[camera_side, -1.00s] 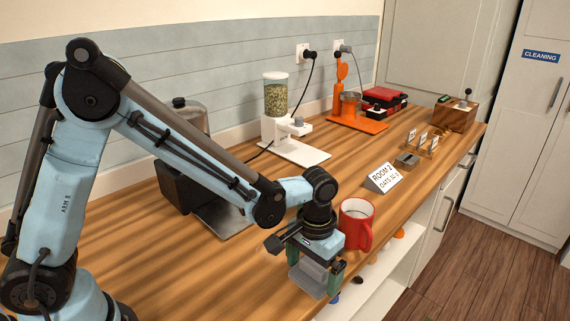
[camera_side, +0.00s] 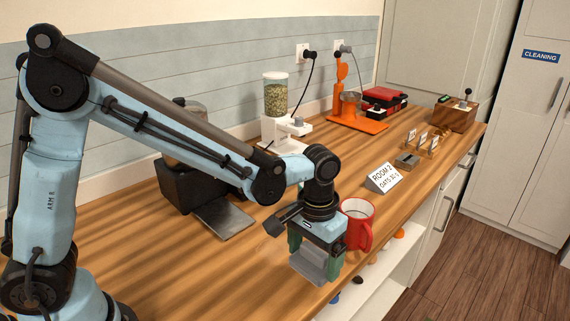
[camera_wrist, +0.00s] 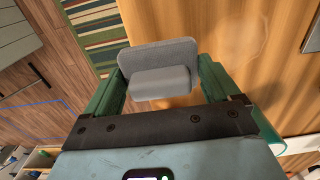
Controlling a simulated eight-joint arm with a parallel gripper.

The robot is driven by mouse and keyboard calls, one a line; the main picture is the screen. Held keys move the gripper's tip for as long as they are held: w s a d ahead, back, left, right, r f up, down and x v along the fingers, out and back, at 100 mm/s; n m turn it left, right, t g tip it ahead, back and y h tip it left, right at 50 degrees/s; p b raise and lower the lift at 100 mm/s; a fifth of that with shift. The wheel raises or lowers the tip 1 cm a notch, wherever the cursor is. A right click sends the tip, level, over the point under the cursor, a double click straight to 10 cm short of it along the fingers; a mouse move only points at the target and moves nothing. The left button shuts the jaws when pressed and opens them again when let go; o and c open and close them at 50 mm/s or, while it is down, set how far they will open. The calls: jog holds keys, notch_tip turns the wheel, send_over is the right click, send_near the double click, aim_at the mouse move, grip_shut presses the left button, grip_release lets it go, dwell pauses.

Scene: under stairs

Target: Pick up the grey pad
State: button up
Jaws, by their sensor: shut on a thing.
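The grey pad (camera_side: 309,268) is between the two green fingers of my gripper (camera_side: 314,256), near the counter's front edge. My gripper is shut on it. In the wrist view the pad (camera_wrist: 158,55) shows as a flat grey plate with a thicker block in front, and the green fingers of my gripper (camera_wrist: 160,84) press on its left and right sides. It appears to be held just above the counter; the gap under it is hard to judge.
A red mug (camera_side: 357,224) stands close to the right of my gripper. A grey tray (camera_side: 224,219) lies to the left behind it. A "ROOM 2" sign (camera_side: 383,178) stands beyond the mug. The wooden counter (camera_side: 150,262) is clear at the front left.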

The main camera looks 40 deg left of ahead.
jog(key=s+d+r, duration=0.7)
jog(key=s, duration=0.2)
jog(key=shift+d, duration=0.2)
jog(key=shift+s, duration=0.1)
